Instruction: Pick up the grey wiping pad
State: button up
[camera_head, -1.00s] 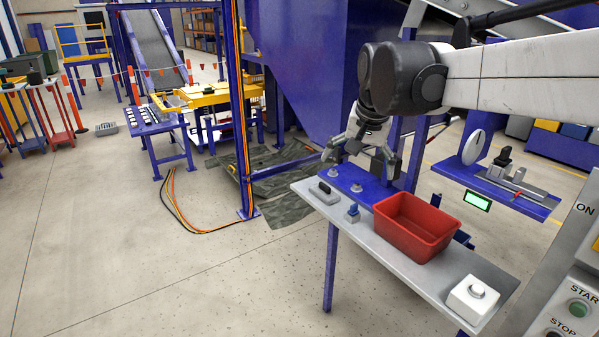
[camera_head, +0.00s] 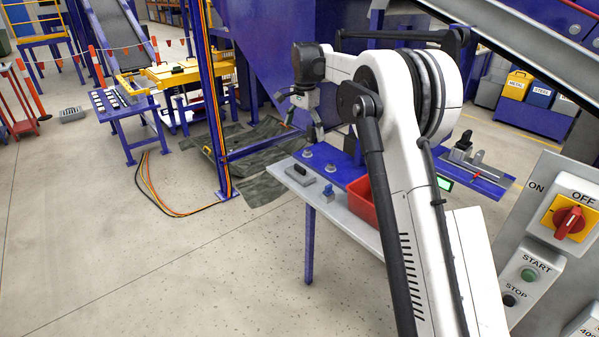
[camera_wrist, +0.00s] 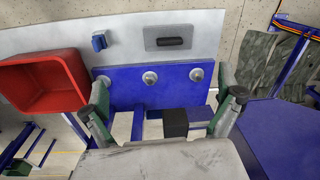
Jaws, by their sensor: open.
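The grey wiping pad (camera_head: 302,176) is a flat grey plate with a black handle on top. It lies at the left end of the grey bench in the head view. In the wrist view the pad (camera_wrist: 184,32) is at the top, right of centre, fully visible. My gripper (camera_head: 301,114) is above the bench's left part, higher than the pad and apart from it. In the wrist view my gripper (camera_wrist: 167,100) has its two fingers spread wide with nothing held between them. The pad lies beyond the fingertips in that view.
A small blue block (camera_wrist: 99,41) sits beside the pad. A red bin (camera_wrist: 47,82) stands on the bench; my arm partly hides it in the head view. A blue panel (camera_wrist: 128,88) with several round grey knobs borders the bench. A control box (camera_head: 560,215) stands at right.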

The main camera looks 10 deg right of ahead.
aim_at(300, 167)
jog(key=shift+m+g, duration=0.4)
jog(key=shift+m, duration=0.3)
jog(key=w+f, duration=0.1)
jog(key=f, duration=0.3)
jog(key=w+f+p, duration=0.1)
jog(key=f, duration=0.3)
jog(key=w+f, duration=0.1)
jog(key=f, duration=0.4)
jog(key=shift+w+f, duration=0.1)
jog(key=shift+w, duration=0.15)
jog(key=shift+s+a+f+p, duration=0.1)
jog(key=shift+f+p, duration=0.1)
jog(key=shift+f, duration=0.7)
jog(key=shift+w+a+f+p, duration=0.1)
jog(key=shift+f+p, duration=0.15)
jog(key=shift+f, duration=0.65)
jog(key=shift+s+a+f+p, duration=0.1)
jog(key=shift+f+p, duration=0.1)
jog(key=shift+f, duration=0.7)
jog(key=c, duration=0.8)
jog(key=shift+r, duration=0.15)
jog(key=shift+c, duration=0.2)
jog(key=shift+r, duration=0.55)
notch_tip(300, 167, up, 3)
jog(key=shift+f+b, duration=0.15)
jog(key=shift+b, duration=0.25)
jog(key=s+a+r+b, duration=0.1)
jog(key=s+a+r, duration=0.6)
jog(key=s+a, duration=0.1)
jog(key=shift+a, duration=0.2)
